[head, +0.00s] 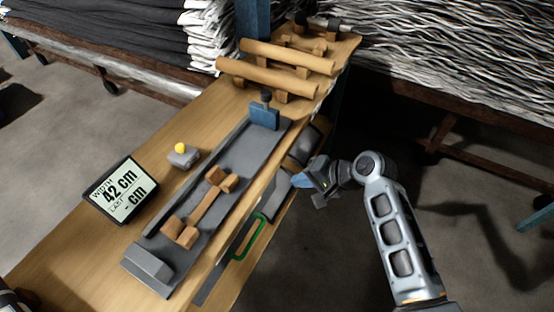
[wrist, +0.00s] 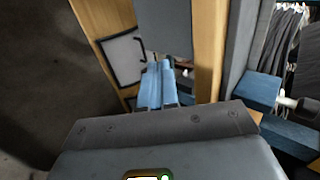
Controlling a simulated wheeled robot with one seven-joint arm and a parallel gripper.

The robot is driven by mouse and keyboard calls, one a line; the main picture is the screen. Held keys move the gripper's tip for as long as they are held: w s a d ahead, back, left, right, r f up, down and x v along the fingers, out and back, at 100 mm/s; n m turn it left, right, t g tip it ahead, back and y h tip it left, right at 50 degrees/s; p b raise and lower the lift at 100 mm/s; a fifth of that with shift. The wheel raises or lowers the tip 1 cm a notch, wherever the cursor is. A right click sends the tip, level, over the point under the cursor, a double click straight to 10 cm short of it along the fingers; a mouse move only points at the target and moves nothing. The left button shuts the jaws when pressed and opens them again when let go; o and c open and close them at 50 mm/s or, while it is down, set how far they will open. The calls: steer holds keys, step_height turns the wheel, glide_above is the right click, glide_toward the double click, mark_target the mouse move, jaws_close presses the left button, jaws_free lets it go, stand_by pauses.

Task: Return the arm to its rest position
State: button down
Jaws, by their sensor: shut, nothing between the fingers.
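My gripper (head: 300,181) is at the end of my arm, on the right side of the wooden bench (head: 72,235) in the head view. It hangs out past the bench's edge, beside the lower shelf. In the wrist view the two blue fingers (wrist: 158,84) lie side by side, closed together, with nothing visible between them. My arm is bent, its grey forearm running from the lower right of the head view up to the wrist joint.
On the bench are a grey trough (head: 232,158) with a wooden cradle (head: 206,205), a display (head: 120,190) reading width 42 cm, and a yellow button (head: 180,147). Tan rolls (head: 265,78) rest at the back. A green handle (head: 249,237) shows below the edge. Floor right of the bench is open.

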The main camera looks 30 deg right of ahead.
steer(key=shift+s, duration=0.15)
steer(key=s+a+f+n+t+h, duration=0.1)
steer(key=s+h, duration=0.1)
steer(key=s, duration=0.8)
steer(key=s+a+n+t+h, duration=0.1)
steer(key=s+n+h, duration=0.15)
steer(key=s, duration=0.65)
steer(key=s+a+r+n+t+h, duration=0.1)
steer(key=s+r+n+t, duration=0.4)
steer(key=s+r, duration=1.2)
step_height(320, 180, up, 5)
steer(key=shift+s+a+f+n, duration=0.15)
steer(key=shift+s+f+n, duration=0.05)
steer(key=shift+n, duration=0.95)
